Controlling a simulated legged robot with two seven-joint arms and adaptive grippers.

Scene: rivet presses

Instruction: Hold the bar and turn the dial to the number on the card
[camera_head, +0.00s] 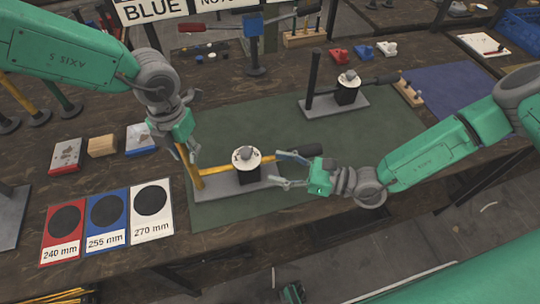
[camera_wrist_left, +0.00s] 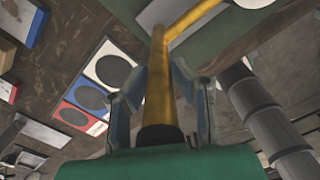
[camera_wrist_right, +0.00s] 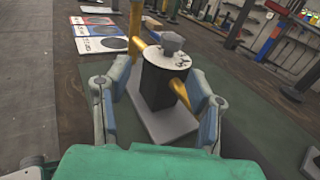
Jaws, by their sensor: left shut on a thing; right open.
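The near press has a grey base (camera_head: 215,186), a black block, a white dial with a grey knob (camera_head: 247,156) and a yellow bar (camera_head: 278,157) with a black handle. My left gripper (camera_head: 188,152) is shut on the upright yellow post (camera_wrist_left: 158,80) at the press's left end. My right gripper (camera_head: 283,170) is open and empty, just right of the dial. In the right wrist view the dial (camera_wrist_right: 168,54) and block stand ahead between the spread fingers. Cards read 240 mm on red (camera_head: 63,235), 255 mm on blue (camera_head: 107,222) and 270 mm on white (camera_head: 152,212). The dial's marks are too small to read.
A sign reading BLUE (camera_head: 150,9) stands at the back; a neighbouring sign is cut off. A second press (camera_head: 350,103) with a black post stands behind on the green mat (camera_head: 240,118). The front right mat is clear.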

